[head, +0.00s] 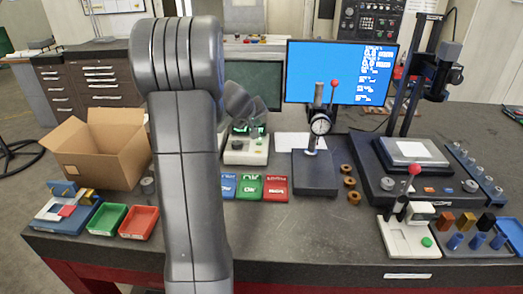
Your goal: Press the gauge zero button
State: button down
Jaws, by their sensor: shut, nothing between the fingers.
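A dial gauge (320,125) with a round white face stands on a post above a dark block (315,173), with a red knob beside it. A white device (246,150) with green lit parts stands left of it; its buttons are too small to tell apart. At the front right, a white fixture (408,238) carries a red-knobbed lever and a round green button (426,242). I cannot tell which button is the gauge's zero button. My gripper (242,123), small and partly hidden behind my arm, is shut and empty above the white device. I cannot tell whether it touches it.
An open cardboard box (102,150) and small bins (139,222) are at the left. A tall stand (402,165) and a blue-screened monitor (340,72) are at the right and back. The front middle is clear.

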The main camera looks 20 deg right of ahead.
jog(key=shift+f, duration=0.1)
jog(key=b, duration=0.6)
send_over(258, 151)
jog(key=f, duration=0.7)
jog(key=shift+s+a+f, duration=0.2)
jog(key=shift+s+a, duration=0.15)
jog(key=shift+s, duration=0.05)
jog(key=shift+f+b, duration=0.65)
jog(key=shift+b, duration=0.1)
dwell(0.6)
jog(key=shift+f+b, duration=0.45)
jog(key=shift+b, duration=0.2)
jog(key=shift+f+b, duration=0.3)
jog(key=shift+b, duration=0.15)
dwell(0.4)
jog(key=shift+r, duration=0.1)
jog(key=shift+r+p, duration=0.5)
jog(key=shift+r, duration=0.15)
